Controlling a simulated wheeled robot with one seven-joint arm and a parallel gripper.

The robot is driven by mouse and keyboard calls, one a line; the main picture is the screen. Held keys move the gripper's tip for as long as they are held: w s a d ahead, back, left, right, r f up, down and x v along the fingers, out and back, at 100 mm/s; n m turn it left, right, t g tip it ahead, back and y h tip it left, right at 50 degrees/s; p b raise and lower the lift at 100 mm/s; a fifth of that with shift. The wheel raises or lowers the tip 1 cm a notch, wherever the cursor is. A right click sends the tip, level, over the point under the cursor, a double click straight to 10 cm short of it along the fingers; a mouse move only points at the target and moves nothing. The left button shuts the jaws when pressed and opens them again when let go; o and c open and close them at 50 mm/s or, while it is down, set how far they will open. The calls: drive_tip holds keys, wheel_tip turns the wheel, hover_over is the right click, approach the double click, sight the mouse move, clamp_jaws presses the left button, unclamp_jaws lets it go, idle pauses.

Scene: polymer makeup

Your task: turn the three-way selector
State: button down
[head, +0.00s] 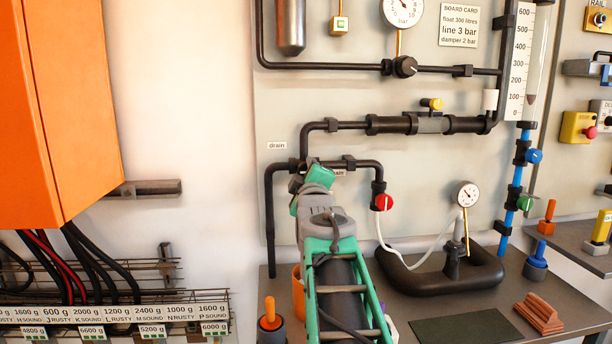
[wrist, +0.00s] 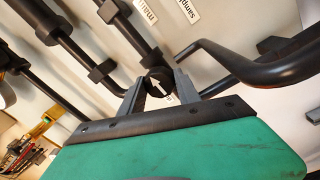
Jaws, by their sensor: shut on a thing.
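The three-way selector is a small round black knob (wrist: 152,76) with a white mark on its face, seen in the wrist view where black pipes meet. My gripper (wrist: 158,90) has its two grey fingers on either side of the knob, shut on it. In the head view my gripper (head: 312,176) is up against the wall board at the pipe junction and hides the knob. A "drain" label (head: 277,146) is up and left of it there; another label is partly hidden on the right. The wrist view shows a "main" label (wrist: 146,11) and a "sample" label (wrist: 188,8).
In the head view, black pipe (head: 271,220) runs down left of my gripper, and a red-knobbed valve (head: 383,202) is to the right. A pressure gauge (head: 466,194) stands over a black base (head: 440,277) on the bench. An orange cabinet (head: 60,110) juts out at left.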

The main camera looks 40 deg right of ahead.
drive_tip(key=shift+r, duration=0.2)
drive_tip(key=c, duration=0.9)
unclamp_jaws()
drive_tip(key=shift+f, duration=0.15)
drive_tip(key=b+v, duration=0.1)
drive_tip(key=v, duration=0.7)
drive_tip(key=shift+w, duration=0.1)
